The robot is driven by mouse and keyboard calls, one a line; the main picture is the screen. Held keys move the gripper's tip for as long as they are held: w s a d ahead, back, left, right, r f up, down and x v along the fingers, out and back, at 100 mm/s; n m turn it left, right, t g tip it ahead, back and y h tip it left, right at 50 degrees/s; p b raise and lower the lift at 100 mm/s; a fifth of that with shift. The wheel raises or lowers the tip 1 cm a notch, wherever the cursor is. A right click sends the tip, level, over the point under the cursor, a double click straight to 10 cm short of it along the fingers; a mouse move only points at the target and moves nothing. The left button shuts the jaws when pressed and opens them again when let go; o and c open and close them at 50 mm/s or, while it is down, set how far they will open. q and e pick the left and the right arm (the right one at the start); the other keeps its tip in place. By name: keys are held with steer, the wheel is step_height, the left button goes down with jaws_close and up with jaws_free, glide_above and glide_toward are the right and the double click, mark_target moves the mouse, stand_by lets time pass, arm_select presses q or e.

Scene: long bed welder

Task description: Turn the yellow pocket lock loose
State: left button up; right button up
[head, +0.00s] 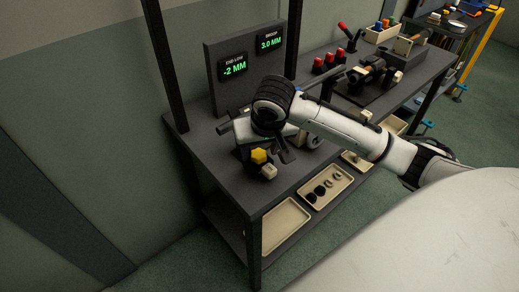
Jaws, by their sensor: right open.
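The yellow pocket lock (259,156) is a small yellow knob on a dark block near the left end of the dark bench. My right gripper (284,154) is open and dark, just to the right of the yellow lock, below my white right wrist. I cannot tell whether a finger touches the lock. My wrist and arm hide part of the fixture behind. My left gripper is not in view.
The dark bench (221,183) carries a panel with two displays reading -2 MM and 3.0 MM (270,41). A small pale block (268,171) is beside the lock. Shallow trays (287,228) sit in front, one holding small dark parts. Red-capped pieces (330,60) stand behind my arm.

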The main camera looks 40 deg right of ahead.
steer(key=shift+w+f, duration=0.1)
steer(key=shift+f, duration=0.2)
steer(key=c, duration=1)
steer(key=shift+c, duration=0.2)
steer(key=shift+n, duration=0.3)
steer(key=n+y, duration=0.1)
steer(key=n, duration=0.3)
steer(key=n+y, duration=0.1)
steer(key=n, duration=0.1)
steer(key=shift+d+y, duration=0.3)
steer(key=n+y, duration=0.1)
steer(key=n, duration=0.2)
steer(key=shift+d+r+n, duration=0.1)
steer(key=shift+n, duration=0.2)
steer(key=shift+w+d+n+g+y, duration=0.1)
steer(key=shift+n+g+y, duration=0.25)
steer(key=shift+n, duration=0.6)
steer(key=shift+w+n+g+y, duration=0.1)
steer(key=shift+n+g+y, duration=0.2)
steer(key=shift+n, duration=0.65)
